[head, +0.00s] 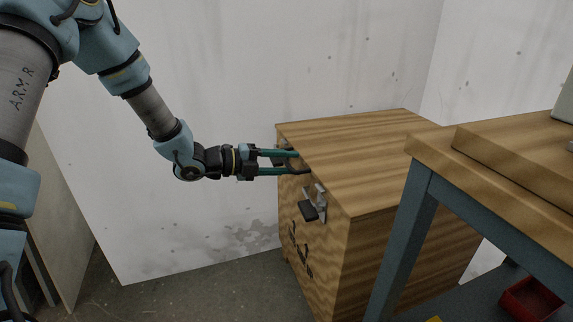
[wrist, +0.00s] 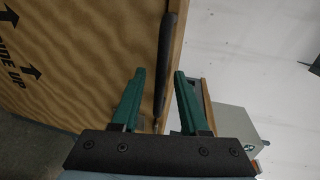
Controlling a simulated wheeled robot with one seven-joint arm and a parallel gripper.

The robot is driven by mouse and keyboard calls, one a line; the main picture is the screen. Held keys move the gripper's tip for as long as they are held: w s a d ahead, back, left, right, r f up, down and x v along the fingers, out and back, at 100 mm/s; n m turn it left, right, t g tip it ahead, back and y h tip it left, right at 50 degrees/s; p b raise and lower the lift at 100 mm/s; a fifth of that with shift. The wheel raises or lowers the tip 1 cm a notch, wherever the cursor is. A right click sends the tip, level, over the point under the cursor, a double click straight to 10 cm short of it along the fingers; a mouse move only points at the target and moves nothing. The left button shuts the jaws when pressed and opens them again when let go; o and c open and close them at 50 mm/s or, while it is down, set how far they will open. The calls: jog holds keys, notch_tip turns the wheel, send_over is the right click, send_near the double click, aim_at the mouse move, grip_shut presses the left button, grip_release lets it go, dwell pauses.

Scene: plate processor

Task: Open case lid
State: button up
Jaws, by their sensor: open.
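The wooden case (head: 320,245) stands against the wall with its flat lid (head: 365,140) shut on top. A dark bar-shaped handle (wrist: 168,60) runs along the lid's edge in the wrist view. My gripper (head: 296,162) is at the case's left upper edge in the head view. In the wrist view my gripper (wrist: 158,76) is open, one green finger on each side of the bar. I cannot tell whether either finger touches it. A metal latch with a black tab (head: 309,210) is on the case front below the lid edge. Another metal fitting is partly hidden behind my fingers.
A wooden-topped workbench (head: 500,185) with blue-grey legs stands close at the right, overlapping the case in view. A red bin (head: 530,298) is on its lower shelf. The wall is behind the case.

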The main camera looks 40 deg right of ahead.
jog(key=shift+d, duration=0.1)
jog(key=shift+c, duration=0.2)
grip_shut()
dwell(1.2)
